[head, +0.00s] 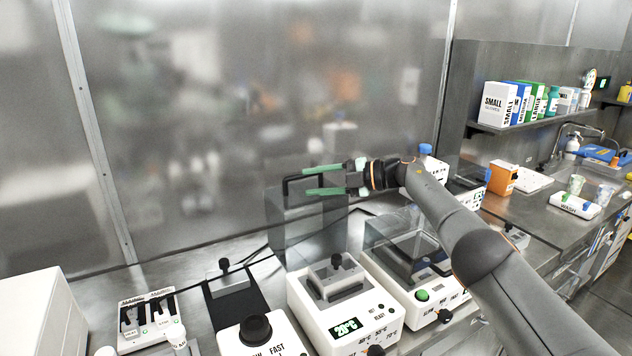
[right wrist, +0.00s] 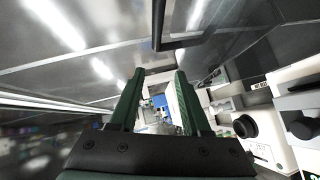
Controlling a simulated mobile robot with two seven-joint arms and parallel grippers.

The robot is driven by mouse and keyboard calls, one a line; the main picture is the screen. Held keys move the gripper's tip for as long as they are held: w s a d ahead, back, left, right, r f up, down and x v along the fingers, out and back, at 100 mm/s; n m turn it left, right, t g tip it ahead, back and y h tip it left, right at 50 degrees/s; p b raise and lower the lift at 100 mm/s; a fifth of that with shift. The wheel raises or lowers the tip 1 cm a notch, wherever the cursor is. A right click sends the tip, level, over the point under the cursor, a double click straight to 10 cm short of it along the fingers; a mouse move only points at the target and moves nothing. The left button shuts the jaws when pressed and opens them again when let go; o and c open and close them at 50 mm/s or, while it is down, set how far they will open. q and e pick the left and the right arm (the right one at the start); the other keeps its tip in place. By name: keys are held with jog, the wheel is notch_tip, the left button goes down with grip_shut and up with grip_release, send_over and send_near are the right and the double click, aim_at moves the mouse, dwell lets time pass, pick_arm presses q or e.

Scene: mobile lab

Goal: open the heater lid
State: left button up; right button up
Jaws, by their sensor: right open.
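The heater (head: 308,302) is a white box with a lit temperature display at the front centre. A clear panel (head: 290,232) with a black bar handle (head: 289,186) stands upright behind it and looks like its lid, raised. My right gripper (head: 324,181), with green fingers, is open beside this handle, and the fingers overlap the handle in the head view. In the right wrist view the fingers (right wrist: 160,75) are apart with nothing between them, and the black handle (right wrist: 157,28) shows above their tips. I cannot tell whether they touch it. My left gripper is not in view.
Right of the heater is a white device with a green button (head: 422,295) and a low clear cover. A black-knobbed stirrer (head: 256,328) and a white rack (head: 140,308) stand to the left. A metal wall is close behind.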

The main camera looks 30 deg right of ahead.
jog(key=shift+d, duration=0.1)
jog(key=b+v, duration=0.1)
jog(key=v, duration=1.1)
jog(key=shift+s, duration=0.2)
jog(key=shift+d, duration=0.1)
